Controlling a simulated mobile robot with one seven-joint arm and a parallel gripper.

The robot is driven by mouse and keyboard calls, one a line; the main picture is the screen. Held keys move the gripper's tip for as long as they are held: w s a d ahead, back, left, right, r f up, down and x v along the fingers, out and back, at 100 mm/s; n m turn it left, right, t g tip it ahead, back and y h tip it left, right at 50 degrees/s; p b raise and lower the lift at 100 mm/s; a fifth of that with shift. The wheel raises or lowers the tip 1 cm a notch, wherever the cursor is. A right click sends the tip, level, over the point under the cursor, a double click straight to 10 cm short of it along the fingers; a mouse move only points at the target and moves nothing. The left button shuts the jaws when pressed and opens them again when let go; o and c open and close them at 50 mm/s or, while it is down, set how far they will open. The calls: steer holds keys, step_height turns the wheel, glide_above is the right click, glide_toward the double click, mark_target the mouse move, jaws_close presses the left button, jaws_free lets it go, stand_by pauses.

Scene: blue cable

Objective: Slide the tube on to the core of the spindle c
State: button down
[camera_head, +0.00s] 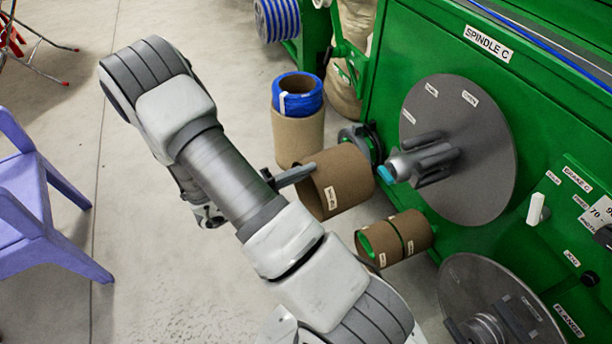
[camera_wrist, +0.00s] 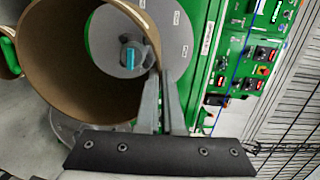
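The brown cardboard tube (camera_head: 350,178) with a white label is held in the air on its side, just left of the core of spindle C (camera_head: 428,160). The core is grey with a teal tip and stands out from a round grey plate (camera_head: 487,135). The tube's far end is close to the tip but appears apart from it. My gripper (camera_head: 308,170) is shut on the tube's near rim, across its wall. In the wrist view the tube (camera_wrist: 42,55) opens toward the camera, and the teal tip (camera_wrist: 130,58) shows through it, right of the middle.
A tube with blue cable (camera_head: 298,112) stands on the floor behind. Brown rolls (camera_head: 395,238) sit low on the green machine, below the held tube. A grey flange disc (camera_head: 490,300) is at the lower right. A purple chair (camera_head: 40,205) stands at the left.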

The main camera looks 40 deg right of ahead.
mark_target(341, 169)
steer(key=shift+s+a+m+g, duration=0.15)
steer(key=shift+s+m+g, duration=0.2)
steer(key=shift+s+g, duration=0.2)
steer(key=shift+s+a+m+g, duration=0.15)
steer(key=shift+s+m+g, duration=0.2)
steer(key=shift+s+g, duration=0.2)
steer(key=shift+x, duration=4.2)
steer(key=shift+b+x, duration=1.8)
steer(key=shift+x, duration=8.1)
